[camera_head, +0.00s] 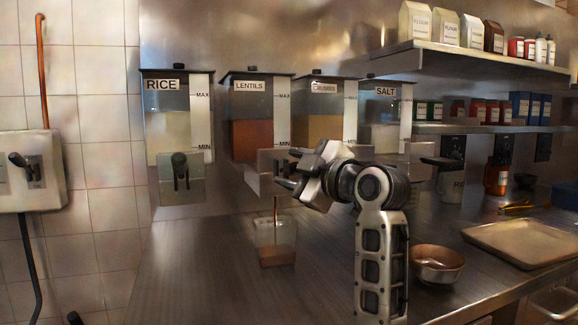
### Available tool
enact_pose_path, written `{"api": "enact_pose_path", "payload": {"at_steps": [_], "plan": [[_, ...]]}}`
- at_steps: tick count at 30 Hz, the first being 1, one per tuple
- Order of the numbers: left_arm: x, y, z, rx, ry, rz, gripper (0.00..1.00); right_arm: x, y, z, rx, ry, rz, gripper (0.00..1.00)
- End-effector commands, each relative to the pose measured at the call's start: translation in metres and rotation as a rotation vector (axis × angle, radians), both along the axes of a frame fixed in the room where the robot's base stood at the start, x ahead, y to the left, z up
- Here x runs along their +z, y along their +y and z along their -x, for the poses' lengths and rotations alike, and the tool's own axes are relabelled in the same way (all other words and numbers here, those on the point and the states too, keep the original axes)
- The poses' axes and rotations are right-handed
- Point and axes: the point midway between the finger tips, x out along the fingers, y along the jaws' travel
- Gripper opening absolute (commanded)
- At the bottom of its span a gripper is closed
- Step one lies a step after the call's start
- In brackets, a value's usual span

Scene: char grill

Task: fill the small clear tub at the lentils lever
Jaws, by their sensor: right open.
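The lentils dispenser (251,140), labelled LENTILS, hangs on the back wall and is partly full of reddish-brown lentils. A thin brown stream (276,207) falls from its outlet into the small clear tub (275,232) on the counter below. The tub stands upright with a brown layer in its bottom. My right gripper (287,169) is open at the front of the lentils dispenser, at its lever. The gripper hides the lever, so I cannot tell exactly how they touch. My left gripper is not in view.
The rice dispenser (168,125) is to the left; a third dispenser (324,127) and the salt dispenser (378,110) are to the right. A metal bowl (437,265) and a tray (527,242) stand on the right of the counter (195,270). The counter left of the tub is clear.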

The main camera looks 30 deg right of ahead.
Motion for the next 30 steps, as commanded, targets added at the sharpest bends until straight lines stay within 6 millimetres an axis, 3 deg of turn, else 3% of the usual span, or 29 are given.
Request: {"api": "enact_pose_path", "payload": {"at_steps": [4, 13, 14, 18, 19, 23, 30], "plan": [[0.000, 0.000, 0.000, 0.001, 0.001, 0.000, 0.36, 0.000, 0.001, -0.011, 0.001, 0.001, -0.001, 0.45], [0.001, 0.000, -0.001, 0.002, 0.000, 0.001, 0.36, 0.000, 0.001, -0.013, 0.000, 0.000, 0.001, 0.45], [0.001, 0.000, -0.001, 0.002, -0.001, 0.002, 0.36, 0.000, 0.001, -0.013, 0.000, 0.000, 0.000, 0.42], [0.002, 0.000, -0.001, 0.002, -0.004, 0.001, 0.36, 0.000, 0.001, -0.013, 0.000, 0.000, 0.000, 0.03], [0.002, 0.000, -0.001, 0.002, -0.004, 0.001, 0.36, 0.000, 0.001, -0.013, 0.000, 0.000, 0.000, 0.00], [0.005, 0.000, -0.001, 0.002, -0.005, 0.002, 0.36, 0.001, 0.001, -0.013, 0.000, 0.003, 0.000, 0.00], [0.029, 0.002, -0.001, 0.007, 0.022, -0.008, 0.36, 0.016, 0.000, -0.015, 0.000, 0.105, -0.020, 0.00]]}}
